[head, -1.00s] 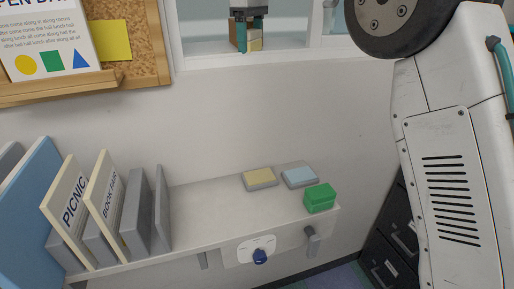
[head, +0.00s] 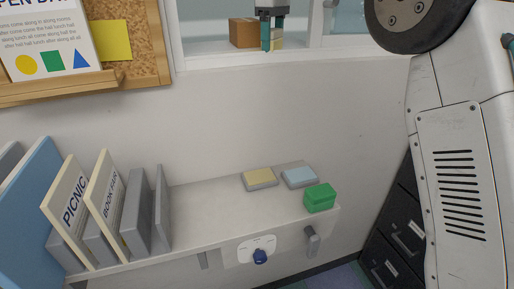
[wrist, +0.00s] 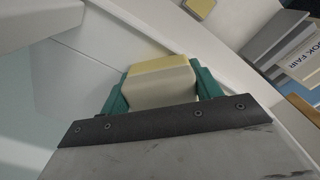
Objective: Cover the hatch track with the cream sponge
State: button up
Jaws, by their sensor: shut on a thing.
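My gripper (head: 273,34) is up at the hatch opening in the wall, in the top middle of the head view. Its teal fingers are shut on the cream sponge (wrist: 160,88), which has a pale yellow layer along its far edge in the wrist view. In the head view the sponge (head: 277,42) shows as a small cream patch behind the fingers. The hatch track (head: 300,62) seems to be the white sill strip along the bottom of the opening. I cannot tell whether the sponge touches it.
A brown box (head: 243,33) stands in the hatch, left of my gripper. Below, a shelf (head: 205,203) holds a green block (head: 320,197), a yellow-topped pad (head: 260,178), a blue-topped pad (head: 299,177) and upright signs (head: 75,195). A corkboard (head: 140,40) hangs at left.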

aim_at(233, 53)
jog(key=shift+d, duration=0.1)
jog(key=d, duration=0.1)
jog(key=w+d, duration=0.1)
jog(key=d, duration=0.3)
jog(key=shift+w, duration=0.25)
dwell(0.4)
jog(key=shift+s+a, duration=0.25)
jog(key=shift+a, duration=0.6)
jog(key=shift+s+a, duration=0.25)
jog(key=shift+a, duration=0.6)
jog(key=shift+s+a, duration=0.25)
jog(key=shift+a, duration=0.6)
jog(key=shift+s+a, duration=0.25)
jog(key=shift+a, duration=0.6)
jog(key=shift+s+a, duration=0.25)
jog(key=shift+a, duration=0.65)
jog(key=shift+s+a, duration=0.25)
jog(key=shift+a, duration=0.6)
jog(key=shift+s+a, duration=0.25)
jog(key=shift+a, duration=0.6)
jog(key=shift+s+a, duration=0.25)
jog(key=shift+a, duration=0.65)
jog(key=shift+s+a, duration=0.25)
jog(key=shift+a, duration=0.6)
